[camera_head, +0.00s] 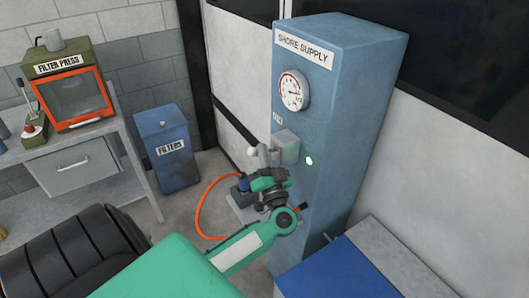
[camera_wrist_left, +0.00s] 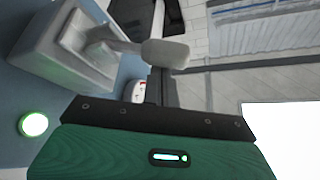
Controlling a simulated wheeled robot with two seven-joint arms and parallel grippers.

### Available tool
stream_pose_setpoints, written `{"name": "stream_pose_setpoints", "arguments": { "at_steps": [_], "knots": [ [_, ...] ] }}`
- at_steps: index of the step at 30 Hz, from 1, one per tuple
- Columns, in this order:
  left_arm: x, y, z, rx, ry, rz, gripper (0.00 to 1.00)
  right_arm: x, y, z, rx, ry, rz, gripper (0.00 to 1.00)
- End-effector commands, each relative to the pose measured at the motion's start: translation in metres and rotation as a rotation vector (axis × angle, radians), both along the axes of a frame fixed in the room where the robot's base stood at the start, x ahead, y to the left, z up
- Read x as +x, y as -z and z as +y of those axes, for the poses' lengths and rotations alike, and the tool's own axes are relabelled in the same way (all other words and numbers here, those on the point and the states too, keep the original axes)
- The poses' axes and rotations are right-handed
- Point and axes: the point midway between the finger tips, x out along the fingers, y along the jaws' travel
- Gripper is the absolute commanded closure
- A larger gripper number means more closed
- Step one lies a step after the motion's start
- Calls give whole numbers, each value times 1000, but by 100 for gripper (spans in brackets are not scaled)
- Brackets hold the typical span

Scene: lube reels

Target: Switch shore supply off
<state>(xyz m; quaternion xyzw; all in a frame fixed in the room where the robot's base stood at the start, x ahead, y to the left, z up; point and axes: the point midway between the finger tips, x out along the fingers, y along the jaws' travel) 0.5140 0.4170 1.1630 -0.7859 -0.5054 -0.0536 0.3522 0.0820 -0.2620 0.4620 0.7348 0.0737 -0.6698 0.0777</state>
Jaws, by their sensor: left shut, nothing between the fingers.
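The blue-grey SHORE SUPPLY cabinet (camera_head: 340,120) stands upright in the head view. A grey switch box (camera_head: 286,147) is on its front, and also fills the upper left of the left wrist view (camera_wrist_left: 60,50). A lever with a pale knob (camera_head: 252,151) sticks out from the box; the knob shows in the wrist view (camera_wrist_left: 165,53). A green lamp (camera_head: 309,160) glows beside the box, also in the wrist view (camera_wrist_left: 33,124). My left gripper (camera_head: 263,158) is shut and empty, its tips close to the lever by the knob; I cannot tell whether they touch.
A round gauge (camera_head: 291,91) is above the switch box. An orange hose (camera_head: 202,205) loops low beside the cabinet. A blue FILTERS bin (camera_head: 166,150) and a bench with the filter press (camera_head: 68,90) stand left. A blue-topped surface (camera_head: 340,272) is at lower right.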

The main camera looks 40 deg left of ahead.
Motion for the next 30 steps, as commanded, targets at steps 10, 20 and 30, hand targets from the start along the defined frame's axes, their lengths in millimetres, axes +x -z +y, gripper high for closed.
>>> {"name": "stream_pose_setpoints", "arguments": {
  "at_steps": [10,20,30],
  "knots": [
    [-2,3,0,-17,0,-54,100,0,3,-2,-2,-1,1,64],
    [-4,6,1,-32,0,-103,100,0,6,-2,-2,-1,1,64],
    [-9,17,2,-76,-2,-243,100,0,17,-1,-1,-1,1,64]
  ]
}}
